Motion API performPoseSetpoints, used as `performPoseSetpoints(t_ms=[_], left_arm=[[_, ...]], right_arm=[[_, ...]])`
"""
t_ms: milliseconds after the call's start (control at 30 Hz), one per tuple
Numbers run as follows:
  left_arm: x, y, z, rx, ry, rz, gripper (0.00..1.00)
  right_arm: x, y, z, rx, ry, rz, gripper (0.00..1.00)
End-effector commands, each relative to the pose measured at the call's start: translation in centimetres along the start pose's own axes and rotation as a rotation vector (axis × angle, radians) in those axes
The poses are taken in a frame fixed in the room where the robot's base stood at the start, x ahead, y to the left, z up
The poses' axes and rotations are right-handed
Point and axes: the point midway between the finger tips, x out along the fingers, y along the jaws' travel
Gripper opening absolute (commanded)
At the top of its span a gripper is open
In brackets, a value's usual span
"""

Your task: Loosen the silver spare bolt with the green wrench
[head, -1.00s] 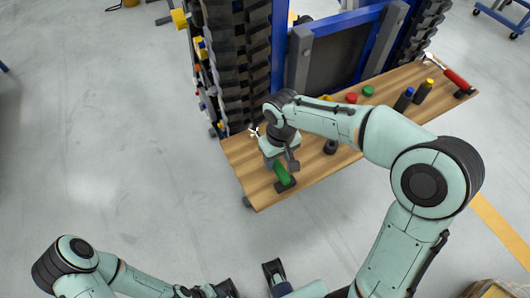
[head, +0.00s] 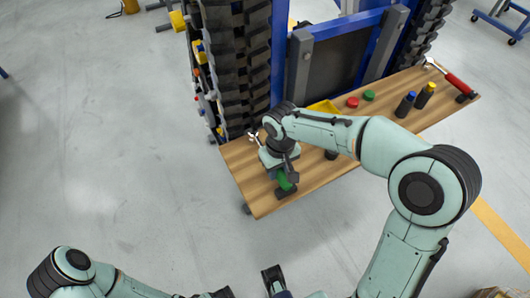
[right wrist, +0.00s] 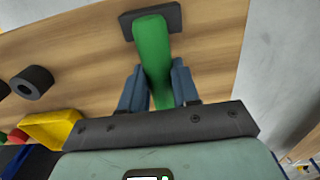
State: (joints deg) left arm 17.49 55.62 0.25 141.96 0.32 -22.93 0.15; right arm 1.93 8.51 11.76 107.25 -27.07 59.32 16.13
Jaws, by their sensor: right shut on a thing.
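The green wrench lies on the wooden bench; its green handle (right wrist: 152,50) shows between the fingers in the right wrist view, its end at a dark block (right wrist: 151,20). In the head view a bit of the handle (head: 286,181) shows below my gripper, and a silver jaw-like end (head: 254,136) pokes out beyond my wrist. My right gripper (right wrist: 158,85) is shut on the green handle. I cannot make out the silver spare bolt. My left arm enters at the bottom left, its gripper (head: 222,293) mostly cut off.
The bench (head: 335,172) also carries a yellow bin (head: 324,106), red (head: 352,102) and green (head: 369,96) round pieces, two dark bottles (head: 404,104) and a red-handled wrench (head: 458,82). A black cylinder (right wrist: 32,82) stands near my gripper. A blue-framed rack (head: 280,55) rises behind.

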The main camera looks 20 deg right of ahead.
Motion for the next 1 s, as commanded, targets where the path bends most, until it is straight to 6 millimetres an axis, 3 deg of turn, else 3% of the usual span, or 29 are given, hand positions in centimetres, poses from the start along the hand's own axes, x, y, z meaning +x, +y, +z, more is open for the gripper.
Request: performPoseSetpoints(t_ms=[800,1000], left_arm=[[-5.1,1.9,-0.3,0.006,0.017,0.006,0.43],[-5.3,2.0,-0.4,0.006,0.018,0.006,0.43]], right_arm=[[-6.6,0.0,-0.1,0.000,0.004,0.000,0.00],[-6.9,0.0,-0.1,0.000,0.002,0.000,0.00]])
